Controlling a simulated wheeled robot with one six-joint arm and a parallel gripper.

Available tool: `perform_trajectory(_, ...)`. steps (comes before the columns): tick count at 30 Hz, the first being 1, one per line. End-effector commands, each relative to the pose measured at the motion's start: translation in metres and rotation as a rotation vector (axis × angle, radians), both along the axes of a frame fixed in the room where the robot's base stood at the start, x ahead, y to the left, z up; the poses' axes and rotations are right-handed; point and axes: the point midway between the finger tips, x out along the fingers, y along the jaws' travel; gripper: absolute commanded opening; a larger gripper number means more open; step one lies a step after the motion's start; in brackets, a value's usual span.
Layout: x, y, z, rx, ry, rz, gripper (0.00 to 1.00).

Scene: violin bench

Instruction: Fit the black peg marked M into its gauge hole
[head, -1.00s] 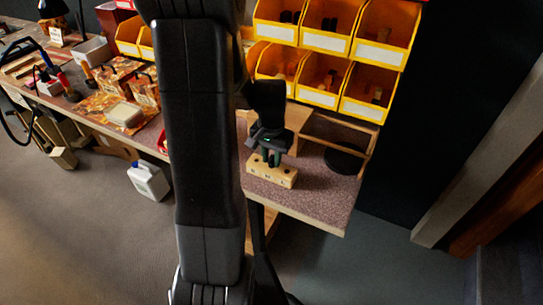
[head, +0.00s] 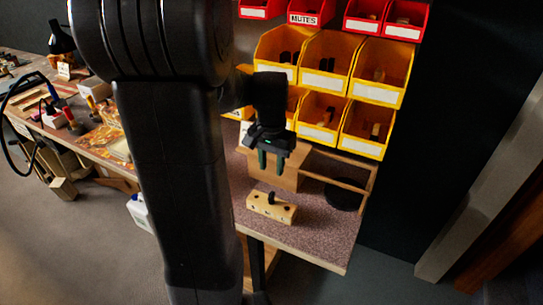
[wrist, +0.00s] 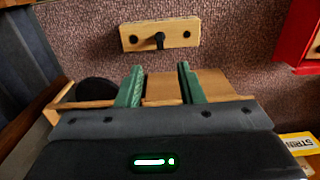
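The pale wooden gauge block (head: 284,212) lies on the speckled bench top. A black peg (head: 271,197) stands upright in its middle hole, its upper part showing above the block. The wrist view shows the block (wrist: 172,45) with the peg (wrist: 159,41) between two empty dark holes. I cannot read the marks. My gripper (head: 271,163) is raised above the block, clear of the peg. Its green fingers are apart with nothing between them, as the wrist view also shows (wrist: 160,70).
A wooden box (head: 288,181) and a wooden-railed rack with a dark round thing (head: 342,193) stand behind the block. Yellow bins (head: 326,63) and red bins (head: 312,14) rise at the back. The bench top right of the block is clear.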

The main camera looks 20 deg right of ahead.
Motion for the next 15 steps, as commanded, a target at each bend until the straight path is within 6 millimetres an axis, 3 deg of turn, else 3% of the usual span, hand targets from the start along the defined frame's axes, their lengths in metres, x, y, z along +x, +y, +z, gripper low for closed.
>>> perform_trajectory(6, 0.000, 0.000, 0.020, 0.000, 0.000, 0.000, 0.34)
perform_trajectory(15, 0.000, 0.000, 0.022, 0.000, 0.000, 0.000, 0.34)
